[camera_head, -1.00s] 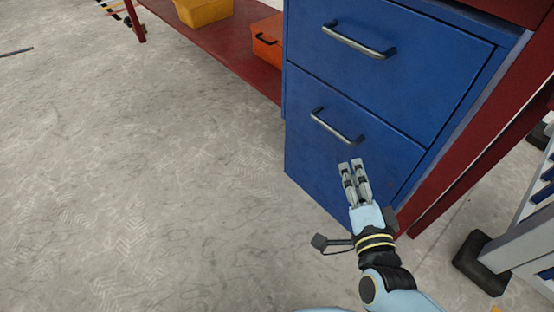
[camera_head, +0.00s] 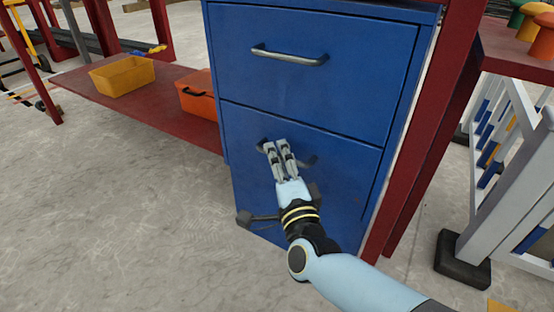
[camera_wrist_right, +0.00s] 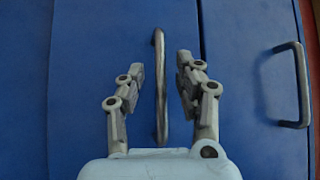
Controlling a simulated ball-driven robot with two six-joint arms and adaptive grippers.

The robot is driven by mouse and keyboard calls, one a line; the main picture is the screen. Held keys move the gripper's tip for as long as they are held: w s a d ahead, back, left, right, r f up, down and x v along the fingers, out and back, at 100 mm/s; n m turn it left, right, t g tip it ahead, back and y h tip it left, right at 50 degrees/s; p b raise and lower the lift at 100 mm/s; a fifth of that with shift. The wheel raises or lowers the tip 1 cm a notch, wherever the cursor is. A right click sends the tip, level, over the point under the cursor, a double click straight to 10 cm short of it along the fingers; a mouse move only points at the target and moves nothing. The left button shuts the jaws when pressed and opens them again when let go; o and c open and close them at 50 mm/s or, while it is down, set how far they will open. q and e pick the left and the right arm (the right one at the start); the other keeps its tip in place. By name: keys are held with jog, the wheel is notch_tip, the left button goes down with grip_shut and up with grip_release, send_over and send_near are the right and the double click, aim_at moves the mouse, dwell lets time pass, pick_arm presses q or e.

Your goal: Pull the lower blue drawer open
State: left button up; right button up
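The lower blue drawer (camera_head: 345,190) looks flush with the blue cabinet. Its metal bar handle (camera_head: 312,160) is partly hidden behind my right gripper (camera_head: 277,147) in the head view. In the wrist view the handle (camera_wrist_right: 159,88) runs upright between the two fingers of my right gripper (camera_wrist_right: 160,70). The fingers are apart, with a gap on each side of the bar. I cannot tell how deep the bar sits between them. My left gripper is not in view.
The upper blue drawer (camera_head: 370,55) is shut and has its own handle (camera_head: 290,56). A red shelf (camera_head: 165,115) to the left carries a yellow bin (camera_head: 122,78) and an orange case (camera_head: 198,98). A red leg and a grey rack (camera_head: 500,185) stand to the right. The floor in front is clear.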

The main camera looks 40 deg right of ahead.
jog(key=shift+w+d, duration=0.15)
jog(key=shift+w, duration=0.25)
jog(key=shift+c, duration=0.3)
grip_shut()
